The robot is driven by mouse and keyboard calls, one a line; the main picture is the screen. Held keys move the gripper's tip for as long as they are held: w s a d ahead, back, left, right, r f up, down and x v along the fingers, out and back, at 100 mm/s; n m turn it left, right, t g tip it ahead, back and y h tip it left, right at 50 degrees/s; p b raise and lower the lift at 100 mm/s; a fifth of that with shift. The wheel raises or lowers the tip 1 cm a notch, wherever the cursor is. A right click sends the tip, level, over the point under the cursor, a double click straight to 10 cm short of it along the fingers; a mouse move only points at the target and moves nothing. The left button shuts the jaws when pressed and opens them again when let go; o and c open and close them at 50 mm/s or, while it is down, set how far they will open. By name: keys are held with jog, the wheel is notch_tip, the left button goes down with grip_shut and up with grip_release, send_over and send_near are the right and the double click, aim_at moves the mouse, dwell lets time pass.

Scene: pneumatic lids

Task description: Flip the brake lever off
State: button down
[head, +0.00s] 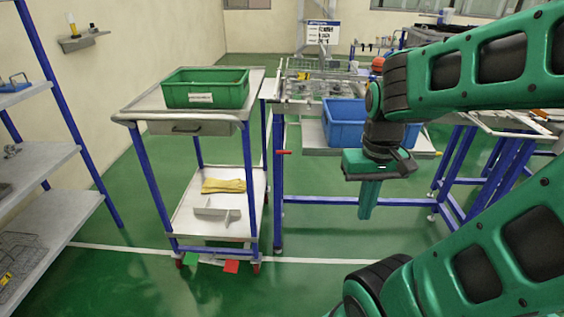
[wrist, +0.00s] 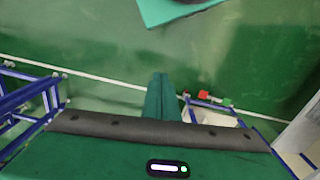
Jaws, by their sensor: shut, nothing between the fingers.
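A cart (head: 140,112) with blue legs stands left of centre in the head view. At the foot of its front side are a green pedal (head: 190,258) and a red pedal (head: 231,266), side by side just above the floor. I cannot tell which one is the brake lever, or its setting. The red pedal (wrist: 203,94) and green pedal (wrist: 227,101) also show small in the wrist view, right of my fingers. My gripper (head: 366,214) points down, shut and empty, in the air to the right of the cart, apart from the pedals. Its fingertips show in the wrist view (wrist: 160,76).
A green crate (head: 205,90) sits on the cart's top; yellow gloves (head: 223,185) lie on its lower shelf. A workbench with a blue bin (head: 343,124) stands behind my gripper. Grey shelves (head: 40,225) line the left. The floor before the cart is clear.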

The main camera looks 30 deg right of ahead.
jog(key=w+d+f+n+t+h, duration=0.1)
jog(key=w+d+f+n+h, duration=0.4)
jog(key=w+f+n, duration=0.4)
jog(key=w+d+f+n+t+h, duration=0.1)
jog(key=w+d+f+n+h, duration=0.4)
jog(key=w, duration=0.5)
jog(key=w+a+f+n+t+y, duration=0.1)
jog(key=w+a+n+t, duration=0.4)
jog(key=w+n, duration=0.3)
jog(key=w+a+n+t+y, duration=0.1)
jog(key=w+a+n+t, duration=0.4)
jog(key=w+n, duration=0.4)
jog(key=n, duration=0.3)
jog(key=shift+f+n+t, duration=0.3)
jog(key=shift+f, duration=0.05)
jog(key=w+d+r, duration=0.1)
jog(key=w+d, duration=0.4)
jog(key=w, duration=0.2)
jog(key=shift+w+r, duration=0.25)
jog(key=shift+w, duration=0.05)
